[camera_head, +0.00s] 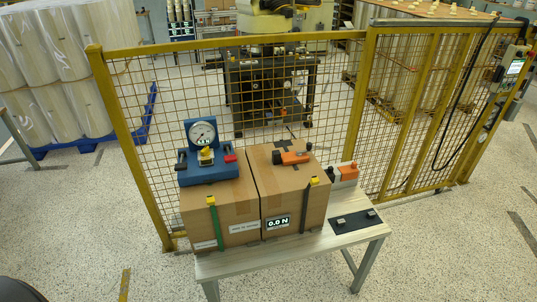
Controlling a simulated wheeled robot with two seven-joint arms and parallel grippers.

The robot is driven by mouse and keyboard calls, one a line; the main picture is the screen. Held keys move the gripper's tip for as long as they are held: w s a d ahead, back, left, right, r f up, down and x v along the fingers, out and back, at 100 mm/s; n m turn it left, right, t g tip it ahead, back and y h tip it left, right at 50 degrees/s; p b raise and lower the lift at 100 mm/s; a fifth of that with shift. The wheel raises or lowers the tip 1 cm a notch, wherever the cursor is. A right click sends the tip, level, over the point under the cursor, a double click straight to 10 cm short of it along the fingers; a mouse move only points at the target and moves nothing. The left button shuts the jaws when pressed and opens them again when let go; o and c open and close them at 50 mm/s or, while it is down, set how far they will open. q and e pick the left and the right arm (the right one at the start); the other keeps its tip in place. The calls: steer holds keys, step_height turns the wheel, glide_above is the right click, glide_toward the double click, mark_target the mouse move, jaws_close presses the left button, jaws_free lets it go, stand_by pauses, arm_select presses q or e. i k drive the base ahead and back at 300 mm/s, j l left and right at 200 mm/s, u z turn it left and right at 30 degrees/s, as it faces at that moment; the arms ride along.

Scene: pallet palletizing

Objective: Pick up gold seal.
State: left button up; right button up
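No thing is clearly marked as the gold seal. A small yellow-gold piece (206,155) sits on the blue device (208,173), in front of its round dial gauge (203,133). The device stands on the left cardboard box. Two other small yellow pieces are on the box straps: one at the top of the green strap (211,201), one at the top of the dark strap (314,181). They are too small to tell apart as seals or clips. Neither of my grippers is in view.
Two cardboard boxes (246,190) stand side by side on a light table (233,265). An orange tool (291,157) lies on the right box. A dark plate (354,220) lies at the table's right. A yellow mesh fence (300,95) stands behind. The floor in front is clear.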

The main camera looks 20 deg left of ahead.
mark_target(206, 160)
steer(key=j+z, duration=0.15)
steer(key=j, duration=0.25)
steer(key=k+j+z, duration=0.15)
steer(key=j, duration=0.25)
steer(key=j+z, duration=0.2)
steer(key=j, duration=0.25)
steer(key=k+j+z, duration=0.15)
steer(key=j, duration=0.2)
steer(key=k+j+z, duration=0.15)
steer(key=j, duration=0.25)
steer(key=k+j+z, duration=0.15)
steer(key=j, duration=0.2)
steer(key=k+j+z, duration=0.15)
steer(key=l, duration=0.2)
